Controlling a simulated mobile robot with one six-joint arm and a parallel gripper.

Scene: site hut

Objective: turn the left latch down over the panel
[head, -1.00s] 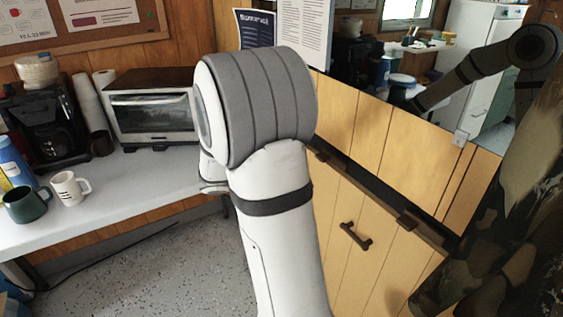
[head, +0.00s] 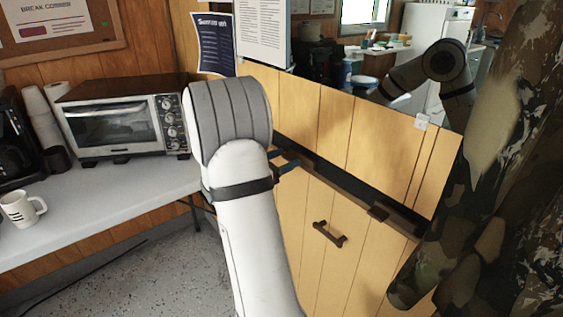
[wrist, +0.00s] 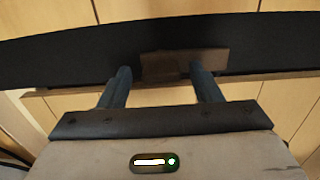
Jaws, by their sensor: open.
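The panel (head: 308,265) is pale wood boards with a dark handle (head: 329,234); its top edge lies along a dark gap. The left latch (wrist: 185,66) is a flat brown block in the wrist view, lying across the dark strip above the panel's edge. In the head view I cannot make it out clearly beside my gripper. My gripper (wrist: 163,75) is open, its dark blue fingers pointing at the strip, one on each side of most of the latch. Whether they touch it I cannot tell. The fingers also show small in the head view (head: 285,164).
Another brown latch (head: 378,212) sits further right on the panel's top edge. A camouflage cloth (head: 490,190) hangs at the right, close to the panel. A table with a toaster oven (head: 125,118) and a white mug (head: 21,208) stands left.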

